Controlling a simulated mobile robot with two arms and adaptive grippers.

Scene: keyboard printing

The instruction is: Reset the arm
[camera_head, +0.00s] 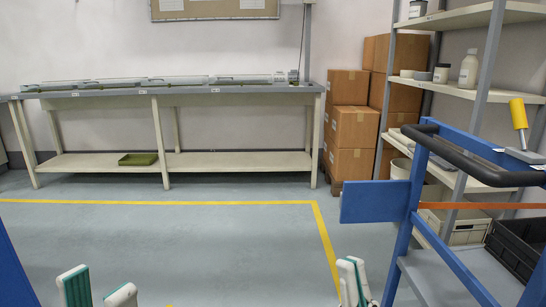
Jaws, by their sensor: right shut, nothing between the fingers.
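My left gripper (99,285) is at the bottom left of the head view. Its two pale fingers with green inner pads stand apart, with nothing seen between them. My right gripper (352,273) is at the bottom, right of the middle. Its fingers are together and hold nothing. Both grippers show over the floor, and their lower parts are cut off by the picture's edge.
A long workbench (224,90) stands by the back wall, with a green tray (138,159) on its lower shelf. Stacked cardboard boxes (352,128) stand beside it. A blue cart (375,201) with a black handle (455,164) and grey shelving (470,18) are at right. The floor between is clear.

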